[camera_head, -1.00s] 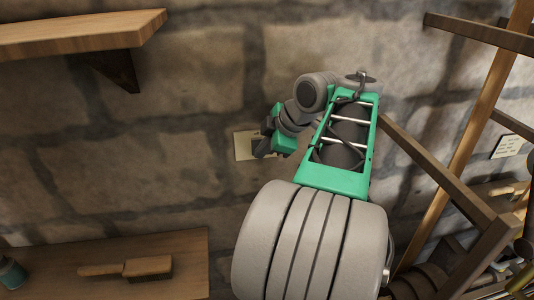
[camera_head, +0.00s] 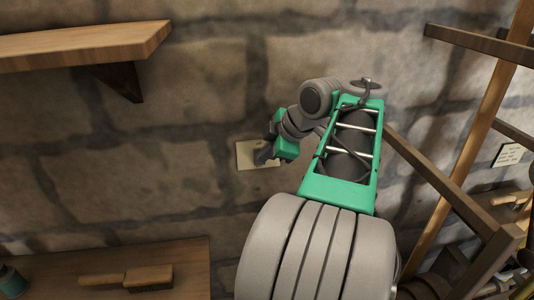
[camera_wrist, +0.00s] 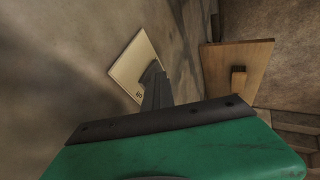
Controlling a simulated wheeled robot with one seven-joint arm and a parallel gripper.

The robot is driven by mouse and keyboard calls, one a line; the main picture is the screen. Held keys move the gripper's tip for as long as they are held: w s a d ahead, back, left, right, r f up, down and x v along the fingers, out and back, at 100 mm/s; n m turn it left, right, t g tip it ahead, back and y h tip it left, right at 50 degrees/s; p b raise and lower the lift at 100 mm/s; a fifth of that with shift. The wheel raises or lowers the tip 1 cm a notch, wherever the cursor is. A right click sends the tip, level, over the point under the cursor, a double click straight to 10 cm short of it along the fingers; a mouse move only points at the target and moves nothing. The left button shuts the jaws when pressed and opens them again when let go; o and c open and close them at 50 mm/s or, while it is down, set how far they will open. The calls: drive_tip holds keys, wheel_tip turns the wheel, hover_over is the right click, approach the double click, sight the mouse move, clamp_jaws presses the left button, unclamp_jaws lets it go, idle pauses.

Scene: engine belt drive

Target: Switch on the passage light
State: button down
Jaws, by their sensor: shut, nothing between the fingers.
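The light switch shows as a pale cream plate (camera_head: 247,154) on the stone wall, partly hidden behind my gripper. In the wrist view the plate (camera_wrist: 131,66) is tilted, and a small dark marking shows near its lower edge. My gripper (camera_head: 263,157) is at the right part of the plate, shut and empty. In the wrist view its dark fingers (camera_wrist: 155,80) reach the plate's lower right edge. I cannot tell whether the fingertips touch the plate. The switch's rocker is hidden or too small to make out.
A wooden shelf (camera_head: 80,47) juts from the wall at upper left. A lower wooden bench (camera_head: 190,260) holds a brush (camera_head: 148,277) and a green-grey jar (camera_head: 12,282). A wooden rack (camera_head: 470,150) stands at right. The wall around the plate is clear.

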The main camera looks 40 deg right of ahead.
drive_tip(key=s+a+f+p+v, duration=0.1)
drive_tip(key=p+v, duration=0.4)
drive_tip(key=v, duration=0.7)
drive_tip(key=shift+s+a, duration=0.35)
drive_tip(key=shift+a, duration=0.15)
drive_tip(key=shift+r, duration=0.1)
